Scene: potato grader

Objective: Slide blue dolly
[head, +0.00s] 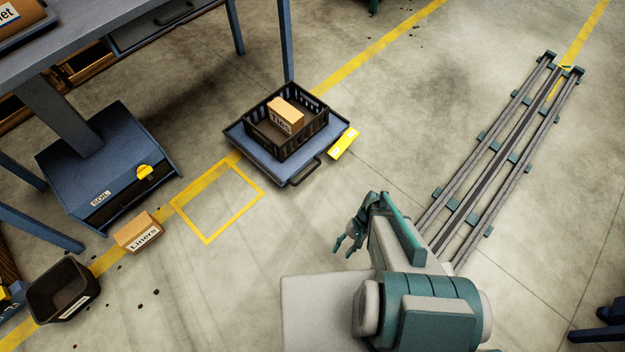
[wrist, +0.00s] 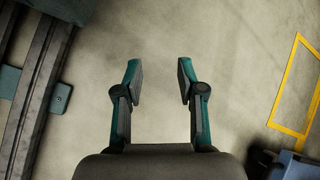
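The blue dolly (head: 239,136) stands on the floor at the upper middle of the head view. It is a low blue platform with a dark handle (head: 304,172) on its near right side. A black crate (head: 291,149) sits on it, with a cardboard box (head: 286,114) inside. A yellow square outline (head: 206,243) is marked on the floor, left of and nearer than the dolly. My gripper (head: 343,247) is right of the square and nearer than the dolly, apart from both. In the wrist view my gripper (wrist: 158,75) is open and empty above bare floor.
A yellow tag (head: 343,143) is beside the dolly's right edge. A box labelled Liners (head: 138,232) and a black bin (head: 62,290) lie left of the square. A blue SOIL cabinet (head: 112,170) stands at left. Rails (head: 505,150) run along the right.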

